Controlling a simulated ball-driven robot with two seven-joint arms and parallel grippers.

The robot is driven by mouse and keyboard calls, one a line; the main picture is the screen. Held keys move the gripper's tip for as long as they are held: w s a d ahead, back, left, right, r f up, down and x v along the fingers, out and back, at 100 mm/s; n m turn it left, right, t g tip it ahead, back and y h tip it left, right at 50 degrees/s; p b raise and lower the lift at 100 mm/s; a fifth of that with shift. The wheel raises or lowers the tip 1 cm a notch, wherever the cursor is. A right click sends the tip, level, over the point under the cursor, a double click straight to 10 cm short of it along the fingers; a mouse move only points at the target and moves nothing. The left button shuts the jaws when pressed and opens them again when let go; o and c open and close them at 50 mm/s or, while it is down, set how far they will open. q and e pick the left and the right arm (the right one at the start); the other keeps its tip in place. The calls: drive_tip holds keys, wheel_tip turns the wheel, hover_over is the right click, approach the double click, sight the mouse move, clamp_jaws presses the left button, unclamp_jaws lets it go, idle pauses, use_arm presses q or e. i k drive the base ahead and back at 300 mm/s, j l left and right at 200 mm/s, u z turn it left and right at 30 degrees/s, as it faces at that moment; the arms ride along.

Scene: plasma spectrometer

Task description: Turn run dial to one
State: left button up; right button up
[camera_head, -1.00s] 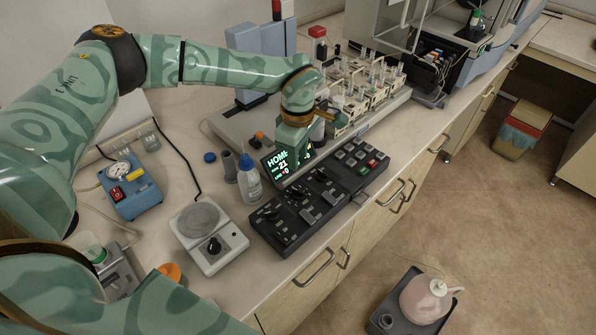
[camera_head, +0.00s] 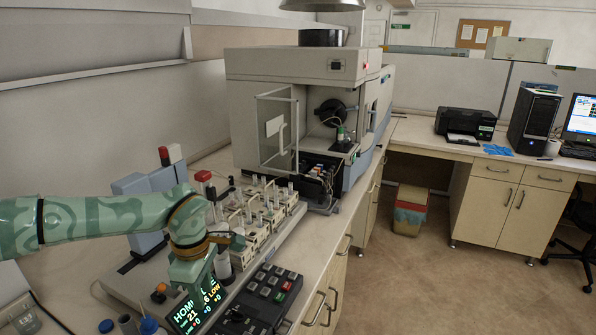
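The black control panel (camera_head: 256,309) lies at the front edge of the bench, with several buttons and part of a knob in view; its nearer part is cut off by the bottom of the picture. Its lit display (camera_head: 198,300) reads HOME, 21 and LOW. I cannot pick out a dial marked run. My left gripper (camera_head: 193,281) points down just behind or over the display, its tips hard to make out against it. Whether it is open or shut does not show. My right gripper is out of view.
Racks of vials (camera_head: 262,218) stand behind the panel. The large grey spectrometer (camera_head: 290,110) with its clear door stands further back. A bin (camera_head: 409,210) stands on the floor by the cabinets. Open floor lies to the right.

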sight(237, 315)
drive_tip(key=k+l, duration=0.3)
drive_tip(key=k, duration=0.15)
drive_tip(key=k+l, duration=0.35)
drive_tip(key=k, duration=0.05)
